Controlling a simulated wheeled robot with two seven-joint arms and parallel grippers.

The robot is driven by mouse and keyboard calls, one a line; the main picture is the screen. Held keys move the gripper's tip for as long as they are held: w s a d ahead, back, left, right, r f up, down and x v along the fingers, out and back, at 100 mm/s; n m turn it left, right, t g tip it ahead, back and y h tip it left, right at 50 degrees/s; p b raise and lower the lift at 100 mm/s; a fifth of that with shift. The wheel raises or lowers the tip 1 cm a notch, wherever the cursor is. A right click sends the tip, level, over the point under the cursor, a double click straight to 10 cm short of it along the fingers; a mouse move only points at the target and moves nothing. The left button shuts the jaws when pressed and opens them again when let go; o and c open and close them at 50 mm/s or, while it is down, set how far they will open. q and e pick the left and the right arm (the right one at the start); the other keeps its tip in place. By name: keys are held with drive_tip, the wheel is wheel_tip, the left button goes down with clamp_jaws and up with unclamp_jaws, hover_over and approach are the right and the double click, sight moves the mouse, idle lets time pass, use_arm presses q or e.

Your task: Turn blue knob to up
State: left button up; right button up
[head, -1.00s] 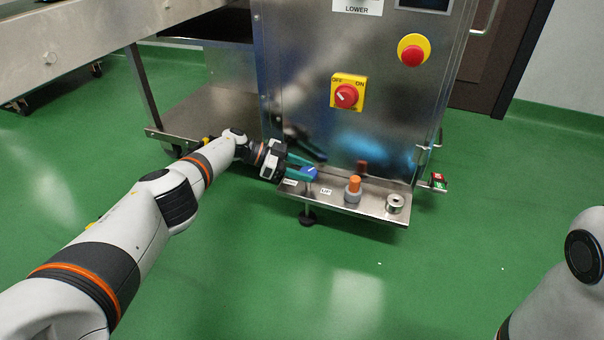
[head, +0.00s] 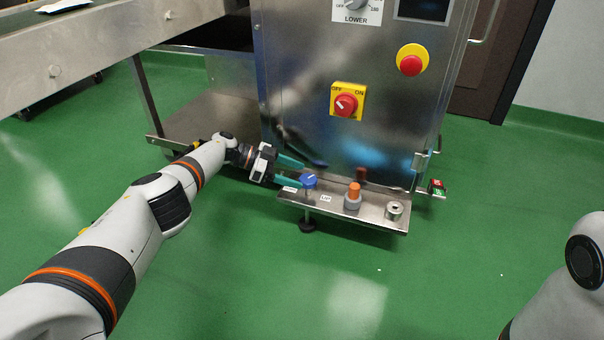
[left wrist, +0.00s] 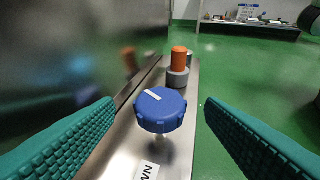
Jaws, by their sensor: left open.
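The blue knob (head: 309,181) stands on the narrow steel shelf (head: 345,212) at the foot of the steel cabinet. In the left wrist view the knob (left wrist: 160,109) has a scalloped edge and a white pointer mark towards the far left of its top. My left gripper (head: 298,173) is open, with teal fingers. In the left wrist view the gripper (left wrist: 160,118) has one finger on each side of the knob, with a gap to both. My right gripper is out of view; only part of my right arm shows at the right edge.
An orange and grey post (head: 353,196) and a small metal cylinder (head: 394,210) stand right of the knob on the shelf. The steel cabinet (head: 300,100) rises behind, with a red switch (head: 346,105) and a red emergency button (head: 411,65). Green floor lies open in front.

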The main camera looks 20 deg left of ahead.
use_arm(q)
drive_tip(key=v, duration=0.9)
